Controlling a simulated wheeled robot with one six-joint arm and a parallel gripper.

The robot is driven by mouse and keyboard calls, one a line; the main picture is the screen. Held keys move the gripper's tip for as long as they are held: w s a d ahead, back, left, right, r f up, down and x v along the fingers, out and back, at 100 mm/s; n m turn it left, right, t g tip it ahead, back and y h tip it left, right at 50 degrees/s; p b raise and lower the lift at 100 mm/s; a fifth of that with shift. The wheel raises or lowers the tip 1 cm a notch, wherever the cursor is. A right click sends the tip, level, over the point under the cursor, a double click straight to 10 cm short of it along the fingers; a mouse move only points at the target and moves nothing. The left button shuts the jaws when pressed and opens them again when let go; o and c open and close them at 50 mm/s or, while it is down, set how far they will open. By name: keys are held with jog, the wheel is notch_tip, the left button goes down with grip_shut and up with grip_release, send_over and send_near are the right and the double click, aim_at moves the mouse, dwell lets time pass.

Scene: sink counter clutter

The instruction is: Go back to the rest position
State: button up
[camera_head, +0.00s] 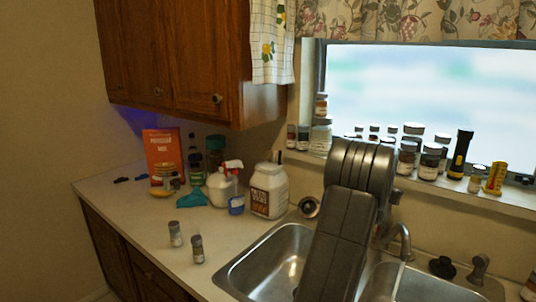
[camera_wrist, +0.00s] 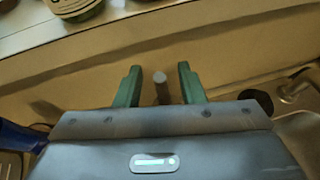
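My gripper (camera_wrist: 160,82) shows in the wrist view with its two green fingers apart and nothing held between them. A grey rounded post (camera_wrist: 160,88) shows in the gap; I cannot tell what it is or how far off. Beyond the fingers is a beige wall below the window sill (camera_wrist: 150,22). In the head view my dark arm stands over the sink (camera_head: 262,262) and hides my gripper.
A faucet (camera_head: 402,238) stands close to my arm. A white jug (camera_head: 268,190), an orange box (camera_head: 162,152) and two small shakers (camera_head: 197,249) stand on the left counter.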

jog(key=shift+w+d+f, duration=0.15)
jog(key=shift+w+d, duration=0.05)
jog(key=shift+d, duration=0.05)
jog(key=shift+a, duration=0.1)
jog(key=b+v, duration=0.3)
jog(key=v, duration=1.1)
jog(key=p+x, duration=0.2)
jog(key=x, duration=1.2)
jog(key=shift+f, duration=0.3)
jog(key=b, duration=0.2)
jog(key=shift+s+a+t+b, duration=0.1)
jog(key=shift+s+t+b, duration=0.1)
jog(key=shift+t+b, duration=0.1)
jog(key=shift+b, duration=0.4)
jog(key=shift+a+f+h+b, duration=0.1)
jog(key=shift+h+b, duration=0.3)
jog(key=shift+b, duration=0.45)
